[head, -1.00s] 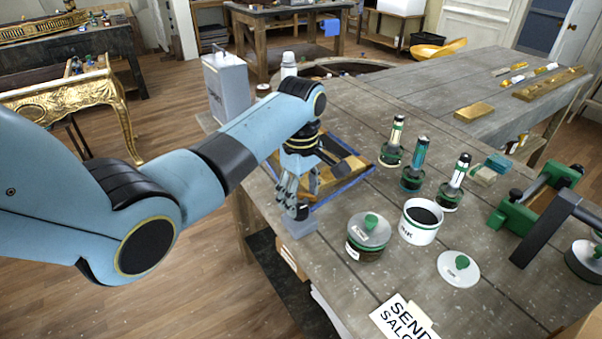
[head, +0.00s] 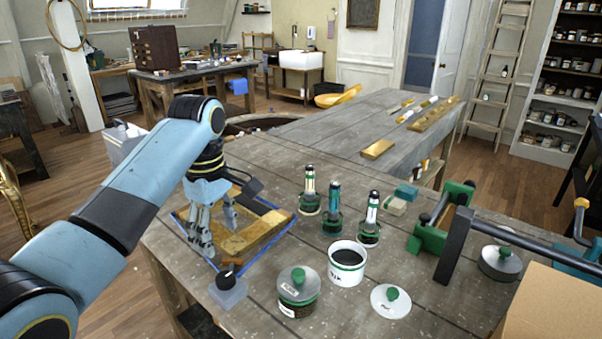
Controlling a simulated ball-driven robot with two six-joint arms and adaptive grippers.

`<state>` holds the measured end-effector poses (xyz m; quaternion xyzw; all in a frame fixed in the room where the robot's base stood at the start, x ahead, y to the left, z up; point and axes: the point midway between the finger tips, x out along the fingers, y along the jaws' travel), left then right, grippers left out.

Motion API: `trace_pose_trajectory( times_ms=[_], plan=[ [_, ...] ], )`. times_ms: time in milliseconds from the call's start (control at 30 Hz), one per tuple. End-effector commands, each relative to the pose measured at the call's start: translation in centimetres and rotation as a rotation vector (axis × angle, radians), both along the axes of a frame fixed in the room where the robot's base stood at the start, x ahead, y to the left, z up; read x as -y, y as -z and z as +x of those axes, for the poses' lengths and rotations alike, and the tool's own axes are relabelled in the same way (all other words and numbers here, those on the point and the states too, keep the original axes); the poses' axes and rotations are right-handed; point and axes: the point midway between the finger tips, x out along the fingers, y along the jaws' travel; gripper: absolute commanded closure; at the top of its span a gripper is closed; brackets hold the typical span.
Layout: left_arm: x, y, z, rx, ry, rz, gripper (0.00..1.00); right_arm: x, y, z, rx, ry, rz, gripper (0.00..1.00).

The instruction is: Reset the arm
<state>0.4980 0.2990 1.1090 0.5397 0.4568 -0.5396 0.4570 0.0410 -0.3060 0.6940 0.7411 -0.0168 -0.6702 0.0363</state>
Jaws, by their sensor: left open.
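My left arm comes in from the left. Its gripper (head: 214,236) points down, open and empty, with its fingers over the left part of a blue-rimmed tray (head: 268,243). A gold-coloured piece (head: 245,240) lies in the tray, partly hidden by the fingers. A small grey block with a black knob (head: 228,291) stands at the table's near edge, just in front of the gripper. My right gripper is not in view.
Several objects stand right of the gripper: three green-based hand tools (head: 332,215), an open white ink pot (head: 347,264), a green-knobbed jar (head: 298,288), a loose lid (head: 390,301). A green press (head: 436,236) and a cardboard box (head: 551,307) are farther right.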

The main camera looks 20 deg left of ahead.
Motion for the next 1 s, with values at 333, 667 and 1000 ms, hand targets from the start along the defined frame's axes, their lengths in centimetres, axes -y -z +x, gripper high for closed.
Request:
trace_pose_trajectory(
  times_ms=[333, 667, 1000],
  plan=[
    [0.7, 3.9, -8.4, 0.076, 0.447, 0.062, 0.38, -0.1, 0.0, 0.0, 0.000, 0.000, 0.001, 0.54],
    [2.0, 2.9, -19.4, 0.167, 1.067, 0.187, 0.38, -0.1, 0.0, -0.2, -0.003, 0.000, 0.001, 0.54],
    [2.7, -0.6, -25.8, 0.201, 1.429, 0.287, 0.38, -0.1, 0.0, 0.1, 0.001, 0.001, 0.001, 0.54]
  ],
)
